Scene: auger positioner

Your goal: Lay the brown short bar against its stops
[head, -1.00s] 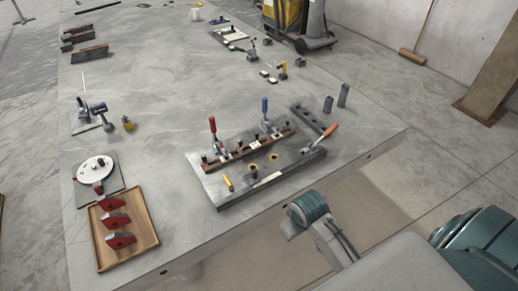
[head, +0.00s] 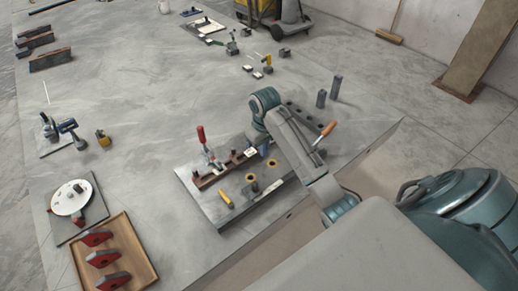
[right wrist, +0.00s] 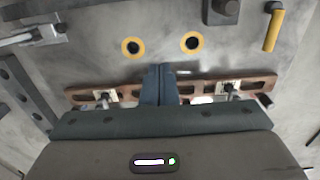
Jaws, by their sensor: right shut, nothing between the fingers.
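A brown slotted bar (head: 208,180) lies along the far side of the dark fixture plate (head: 215,210). It also shows across the right wrist view (right wrist: 190,87), with a clamp tip over a pale pad near each end. My right gripper (right wrist: 160,70) is shut and empty, with its fingers in front of the middle of the bar; I cannot tell whether they touch it. In the head view the gripper (head: 264,147) is over the plate, and my arm hides the bar's right part. The bar's contact with its stops is unclear. My left gripper is not in view.
A red-handled clamp (head: 202,138) stands at the bar; an orange-handled clamp (head: 326,131) is at the plate's right. The plate has two yellow-rimmed holes (right wrist: 132,47) and a yellow pin (head: 226,199). A wooden tray (head: 148,262) holds red parts.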

